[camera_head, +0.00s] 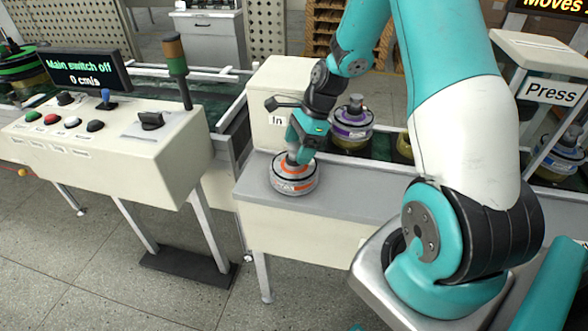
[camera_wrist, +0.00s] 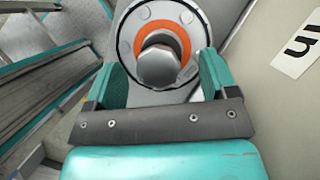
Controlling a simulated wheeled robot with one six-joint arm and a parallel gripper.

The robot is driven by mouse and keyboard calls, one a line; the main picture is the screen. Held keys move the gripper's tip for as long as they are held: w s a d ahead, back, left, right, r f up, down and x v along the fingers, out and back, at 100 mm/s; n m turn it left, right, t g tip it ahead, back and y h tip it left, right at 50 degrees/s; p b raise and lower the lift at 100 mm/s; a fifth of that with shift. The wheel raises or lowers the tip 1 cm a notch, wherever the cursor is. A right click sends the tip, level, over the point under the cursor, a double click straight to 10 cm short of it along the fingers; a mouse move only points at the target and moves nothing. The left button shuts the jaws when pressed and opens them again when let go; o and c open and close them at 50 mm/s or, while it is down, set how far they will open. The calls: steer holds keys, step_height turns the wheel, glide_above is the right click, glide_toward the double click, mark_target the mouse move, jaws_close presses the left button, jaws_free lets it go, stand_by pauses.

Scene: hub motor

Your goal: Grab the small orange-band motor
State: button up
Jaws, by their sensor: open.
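The small orange-band motor (camera_head: 294,178) stands upright on the grey top of the bench, a round pale body with an orange ring. In the wrist view the motor (camera_wrist: 183,25) shows from above, with a metal shaft (camera_wrist: 158,66) at its centre. My gripper (camera_head: 300,155) is over the motor, pointing down. In the wrist view its two teal fingers (camera_wrist: 160,75) stand apart on either side of the shaft. I cannot tell whether either finger touches it. The lower part of the motor is hidden in the wrist view.
A motor with a purple band (camera_head: 352,122) stands behind, on the conveyor. A pale box marked "In" (camera_head: 270,95) is close behind my gripper. A control panel (camera_head: 110,135) with buttons and a screen (camera_head: 85,72) is at left. The bench top (camera_head: 350,200) is clear right of the motor.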

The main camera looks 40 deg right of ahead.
mark_target(290, 178)
steer(key=shift+x, duration=1.45)
jaws_close()
steer(key=shift+r, duration=0.1)
